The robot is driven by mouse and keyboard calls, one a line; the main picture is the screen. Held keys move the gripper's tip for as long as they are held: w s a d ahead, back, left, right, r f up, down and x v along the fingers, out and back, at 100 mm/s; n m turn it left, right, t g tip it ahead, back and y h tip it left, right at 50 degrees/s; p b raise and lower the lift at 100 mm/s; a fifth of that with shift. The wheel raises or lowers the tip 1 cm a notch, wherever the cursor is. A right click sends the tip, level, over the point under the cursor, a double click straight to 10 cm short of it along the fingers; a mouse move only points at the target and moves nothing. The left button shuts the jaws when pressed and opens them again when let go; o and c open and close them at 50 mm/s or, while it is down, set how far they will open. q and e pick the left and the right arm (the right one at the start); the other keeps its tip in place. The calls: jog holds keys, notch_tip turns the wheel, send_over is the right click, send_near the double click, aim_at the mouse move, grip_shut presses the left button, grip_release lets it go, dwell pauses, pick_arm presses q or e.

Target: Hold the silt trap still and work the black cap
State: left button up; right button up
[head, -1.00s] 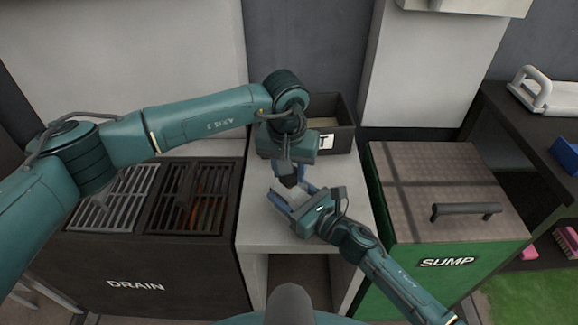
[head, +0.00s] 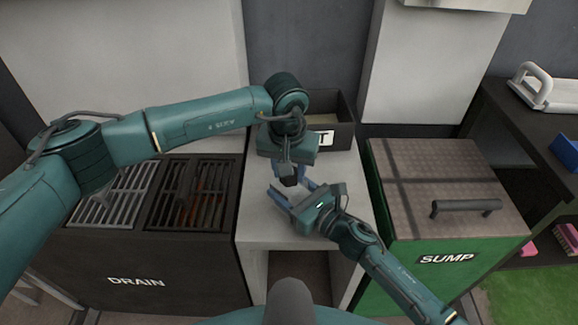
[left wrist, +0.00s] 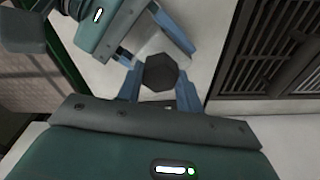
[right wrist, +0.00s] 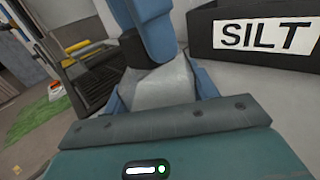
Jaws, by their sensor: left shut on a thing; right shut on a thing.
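The silt trap is a pale grey block (right wrist: 165,85) between the blue fingers of my right gripper (head: 290,197), which is shut on its sides, over the light table. The black cap (left wrist: 160,73) is many-sided and sits at the end of the trap. My left gripper (left wrist: 160,88) comes from above and is shut on the cap, one finger on each side. In the right wrist view, a left finger hides part of the cap (right wrist: 140,50). In the head view the hands cover most of the trap.
A dark bin labelled SILT (right wrist: 265,35) stands behind the hands. The grated DRAIN unit (head: 150,260) is to the left, and the SUMP box (head: 440,190) with a black handle is to the right. The table front (head: 270,230) is clear.

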pick_arm(q)
jog(key=c, duration=0.3)
jog(key=m, duration=0.6)
jog(key=shift+r+h, duration=0.1)
jog(key=shift+h, duration=0.2)
jog(key=shift+c, duration=0.2)
jog(key=o, duration=1.1)
jog(key=shift+o, duration=0.4)
jog(key=shift+r, duration=2)
